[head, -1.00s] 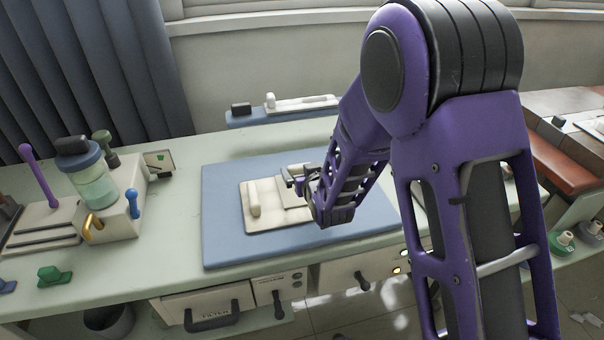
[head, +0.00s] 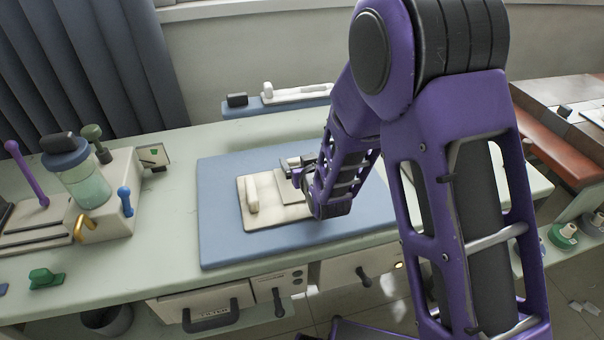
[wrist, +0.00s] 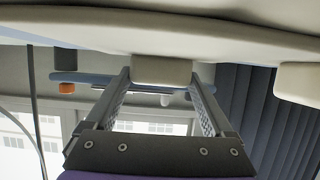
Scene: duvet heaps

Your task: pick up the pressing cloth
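A flat cream piece (head: 270,212), which looks like the pressing cloth, lies on a blue mat (head: 222,240) on the bench. A raised cream block (head: 252,194) stands at its left. A smaller flat layer (head: 291,186) lies at its right, partly hidden by my gripper (head: 299,178). In the wrist view, the cream underside (wrist: 150,38) runs across the top. A beige block (wrist: 163,70) shows between or just beyond the tips of my gripper (wrist: 160,78). The fingers are well apart, and I see no clear grip. Another block (wrist: 300,82) is at the right.
A machine with a jar (head: 85,182) and coloured levers stands at the left of the bench. A green knob (head: 46,277) is in front of it. A long white-topped item (head: 297,93) lies behind the mat. Drawers (head: 205,306) are below the front edge.

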